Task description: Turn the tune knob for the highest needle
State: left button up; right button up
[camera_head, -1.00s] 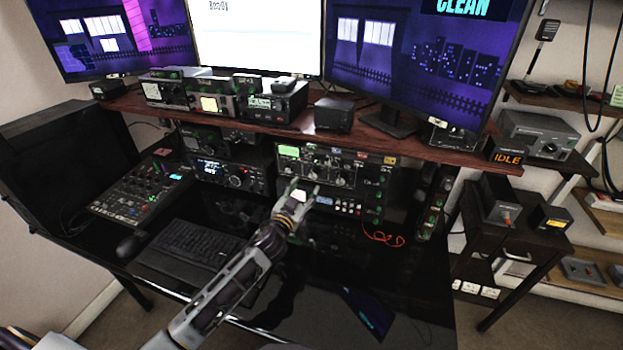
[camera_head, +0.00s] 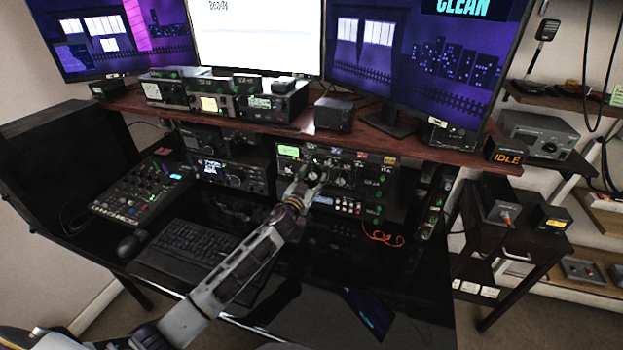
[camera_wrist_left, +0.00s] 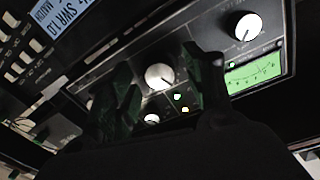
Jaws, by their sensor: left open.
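The tuner (camera_head: 375,166) is a dark panel under the shelf, with a green-lit meter (camera_head: 289,151) and several pale round knobs. My left gripper (camera_head: 309,179) is in front of its knobs and hides part of the panel. In the left wrist view the picture is turned over. A white knob (camera_wrist_left: 159,76) shows between the open fingers of my left gripper (camera_wrist_left: 157,62); I cannot tell whether they touch it. Another white knob (camera_wrist_left: 248,27) and the green meter (camera_wrist_left: 253,76) lie to the right. The needle is too fine to read. My right gripper is out of view.
A radio (camera_head: 228,175) stands left of the tuner. A keyboard (camera_head: 198,244) and mixer (camera_head: 140,190) are on the desk. The shelf edge (camera_head: 250,121) runs above the tuner. A red cable (camera_head: 383,238) hangs to the right. The desk front right of my arm is mostly clear.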

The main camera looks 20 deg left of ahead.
pick_arm(q)
jog(key=shift+w, duration=0.15)
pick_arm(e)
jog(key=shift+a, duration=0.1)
pick_arm(q)
jog(key=c, duration=1)
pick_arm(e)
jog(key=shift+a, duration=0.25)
